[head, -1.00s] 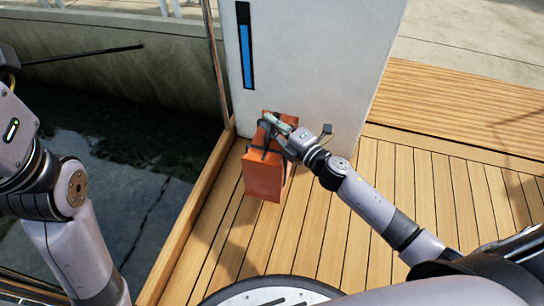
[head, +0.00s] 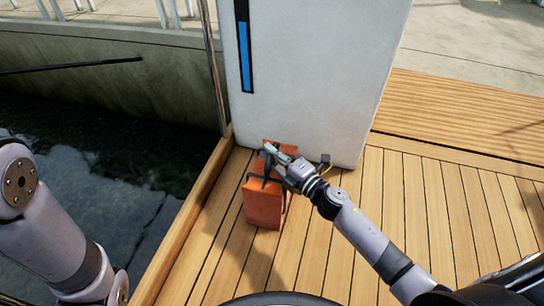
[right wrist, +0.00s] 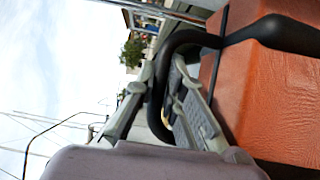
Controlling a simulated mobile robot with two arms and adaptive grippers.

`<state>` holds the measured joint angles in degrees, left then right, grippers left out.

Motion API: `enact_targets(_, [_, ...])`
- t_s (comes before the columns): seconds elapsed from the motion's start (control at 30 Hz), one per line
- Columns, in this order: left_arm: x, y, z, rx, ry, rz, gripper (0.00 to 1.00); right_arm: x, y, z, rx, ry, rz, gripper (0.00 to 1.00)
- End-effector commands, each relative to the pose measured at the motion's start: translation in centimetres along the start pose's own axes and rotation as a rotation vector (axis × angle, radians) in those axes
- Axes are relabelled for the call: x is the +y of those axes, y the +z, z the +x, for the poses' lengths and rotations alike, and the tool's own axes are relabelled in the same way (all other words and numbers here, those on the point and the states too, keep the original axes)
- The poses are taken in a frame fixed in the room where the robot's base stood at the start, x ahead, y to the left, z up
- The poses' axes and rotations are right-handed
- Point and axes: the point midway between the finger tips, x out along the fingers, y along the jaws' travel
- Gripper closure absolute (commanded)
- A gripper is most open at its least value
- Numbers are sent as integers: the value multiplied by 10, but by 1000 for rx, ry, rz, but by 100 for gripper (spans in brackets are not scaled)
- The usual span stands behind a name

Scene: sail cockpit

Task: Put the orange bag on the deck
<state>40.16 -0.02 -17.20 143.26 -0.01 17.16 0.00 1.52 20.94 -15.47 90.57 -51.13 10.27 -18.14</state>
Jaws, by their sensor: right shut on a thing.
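The orange bag (head: 264,205) is upright, low over or on the wooden deck (head: 405,215), in front of the white cabinet. I cannot tell for certain whether its underside touches the planks. My right gripper (head: 272,156) is at its top, shut on the bag's dark handle. In the right wrist view the fingers (right wrist: 160,95) close around the black handle (right wrist: 180,42), with the orange side (right wrist: 275,95) of the bag close by. My left arm shows at the left edge of the head view, but its gripper is outside the picture.
The white cabinet (head: 315,80) with a blue strip (head: 245,55) stands right behind the bag. A wooden edge rail (head: 190,210) runs along the left, with dark water (head: 90,165) beyond it. The deck to the right is clear.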

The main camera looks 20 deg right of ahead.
Motion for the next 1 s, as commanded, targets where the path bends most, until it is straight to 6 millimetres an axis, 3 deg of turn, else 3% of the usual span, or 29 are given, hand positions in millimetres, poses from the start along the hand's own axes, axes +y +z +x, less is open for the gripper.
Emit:
enact_targets(0.3, [0, -1, -2, 1, 1, 0, 60, 1, 1, 1, 0, 5, -1, 100])
enact_targets(0.33, [0, 0, 0, 1, 1, 0, 60, -1, 1, 0, -2, 0, -1, 88])
enact_targets(0.6, [0, 0, 0, 1, 1, 0, 60, -1, 1, 0, -1, -1, -1, 70])
enact_targets(1.0, [-1, 1, 4, 1, 1, 0, 60, 2, 0, -4, -1, -2, 1, 70])
